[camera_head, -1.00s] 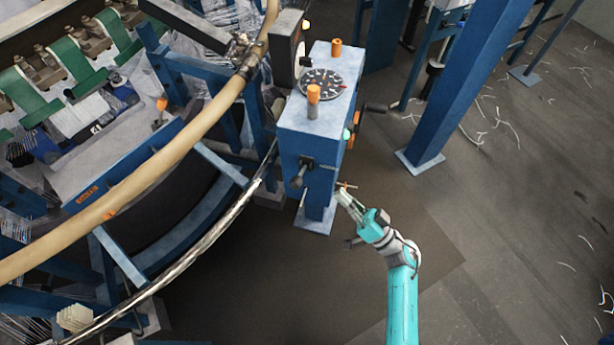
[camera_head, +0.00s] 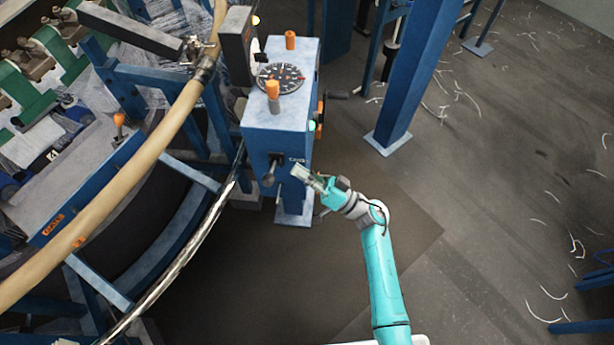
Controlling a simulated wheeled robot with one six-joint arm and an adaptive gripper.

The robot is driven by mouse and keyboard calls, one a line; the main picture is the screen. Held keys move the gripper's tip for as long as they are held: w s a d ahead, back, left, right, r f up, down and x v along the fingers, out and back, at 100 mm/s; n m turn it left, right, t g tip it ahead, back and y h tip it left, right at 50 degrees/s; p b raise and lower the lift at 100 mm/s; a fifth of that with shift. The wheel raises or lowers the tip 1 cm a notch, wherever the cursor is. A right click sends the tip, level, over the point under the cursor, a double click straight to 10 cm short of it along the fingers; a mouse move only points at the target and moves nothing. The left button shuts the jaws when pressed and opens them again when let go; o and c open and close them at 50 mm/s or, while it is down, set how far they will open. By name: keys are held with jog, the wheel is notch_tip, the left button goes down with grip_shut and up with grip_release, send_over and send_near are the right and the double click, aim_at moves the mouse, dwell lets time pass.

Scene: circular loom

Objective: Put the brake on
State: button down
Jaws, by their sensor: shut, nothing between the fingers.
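A blue control pedestal (camera_head: 257,133) stands in the middle of the view. Its front face carries a dark lever with a rounded grey end (camera_head: 269,178), pointing down. A small label (camera_head: 296,160) beside it is too small to read. I cannot tell which control is the brake. My gripper (camera_head: 298,172) is shut and empty, in front of the right part of this face and to the right of the dark lever. It looks apart from the lever; whether it touches the face is unclear. My gripper hides the lower right part of the face.
A round dial (camera_head: 281,78) and two orange-topped knobs (camera_head: 273,90) (camera_head: 290,40) are on the pedestal top. A black handle (camera_head: 335,95) sticks out on its right. The loom's tan ring (camera_head: 150,150) and metal rail (camera_head: 195,235) curve at left. A blue post (camera_head: 410,80) stands right.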

jog(key=shift+w+a+f, duration=0.1)
jog(key=shift+a+f, duration=0.05)
jog(key=shift+a, duration=0.85)
jog(key=shift+w+a+f, duration=0.1)
jog(key=shift+a+f, duration=0.05)
jog(key=shift+a, duration=0.8)
jog(key=shift+w+a+f, duration=0.1)
jog(key=shift+a+f, duration=0.05)
jog(key=shift+a, duration=0.85)
jog(key=shift+f, duration=0.1)
notch_tip(320, 180, down, 10)
jog(key=s+n+g+y, duration=0.1)
jog(key=n+g+y, duration=0.2)
jog(key=n+g, duration=0.3)
jog(key=shift+s+a+f+n, duration=0.15)
jog(key=shift+s+f+n, duration=0.2)
jog(key=shift+n, duration=1.85)
jog(key=shift+s+f, duration=0.1)
